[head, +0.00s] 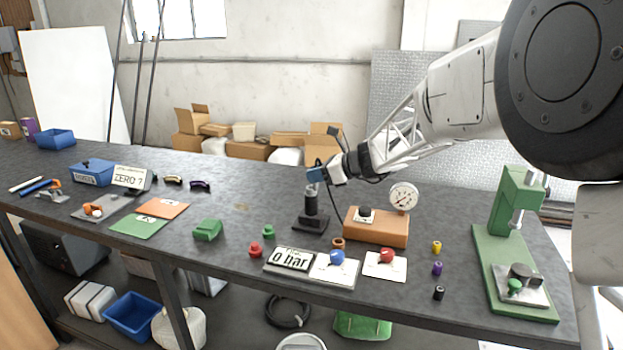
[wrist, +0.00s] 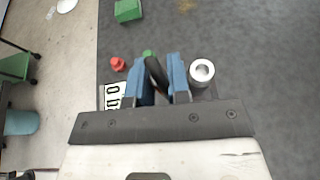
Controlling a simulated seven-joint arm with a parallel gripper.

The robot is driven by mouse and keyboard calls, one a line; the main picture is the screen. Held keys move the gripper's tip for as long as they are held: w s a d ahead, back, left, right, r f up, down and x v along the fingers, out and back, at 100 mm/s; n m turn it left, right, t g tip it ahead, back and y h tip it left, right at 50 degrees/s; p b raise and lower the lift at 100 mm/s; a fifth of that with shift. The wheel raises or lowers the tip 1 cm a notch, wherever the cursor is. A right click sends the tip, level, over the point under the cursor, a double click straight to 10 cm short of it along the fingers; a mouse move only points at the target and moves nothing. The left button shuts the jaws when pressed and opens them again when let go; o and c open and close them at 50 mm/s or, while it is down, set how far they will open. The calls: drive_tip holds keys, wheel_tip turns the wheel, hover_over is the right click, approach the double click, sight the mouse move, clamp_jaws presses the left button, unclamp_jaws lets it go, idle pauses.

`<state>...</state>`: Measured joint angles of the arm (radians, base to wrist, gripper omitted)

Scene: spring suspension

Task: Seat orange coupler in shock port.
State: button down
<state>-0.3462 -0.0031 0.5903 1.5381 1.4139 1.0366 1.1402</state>
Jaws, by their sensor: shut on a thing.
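My gripper (head: 317,175) has blue fingers, which show in the wrist view (wrist: 159,80) shut on a black hose-like piece (wrist: 156,74). No orange shows between the fingers; the coupler's end cannot be made out. The shock (head: 311,207) is a dark upright cylinder on a black base. Its round silver top (wrist: 202,71) shows just right of the fingers in the wrist view, apart from them. In the head view the fingers are above the shock's top. A thin black hose hangs from near the gripper towards the orange-brown block (head: 376,229).
A round gauge (head: 403,197) stands by the block. A small orange ring (head: 338,243), a "0 bar" display (head: 291,261) and two cards with blue (head: 337,257) and red (head: 387,256) knobs lie in front. A green press (head: 511,250) stands right.

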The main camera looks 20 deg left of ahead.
drive_tip(key=shift+w+a+f, duration=0.1)
drive_tip(key=shift+w+a, duration=0.4)
drive_tip(key=shift+w, duration=0.4)
drive_tip(key=shift+w+a+f, duration=0.1)
drive_tip(key=shift+w+a, duration=0.45)
drive_tip(key=shift+w, duration=0.4)
drive_tip(key=shift+w+a+f, duration=0.1)
drive_tip(key=shift+w+a, duration=0.4)
drive_tip(key=shift+w, duration=0.4)
drive_tip(key=shift+f, duration=1.75)
drive_tip(key=shift+f, duration=0.15)
drive_tip(key=c, duration=1.1)
unclamp_jaws()
drive_tip(key=v, duration=1.2)
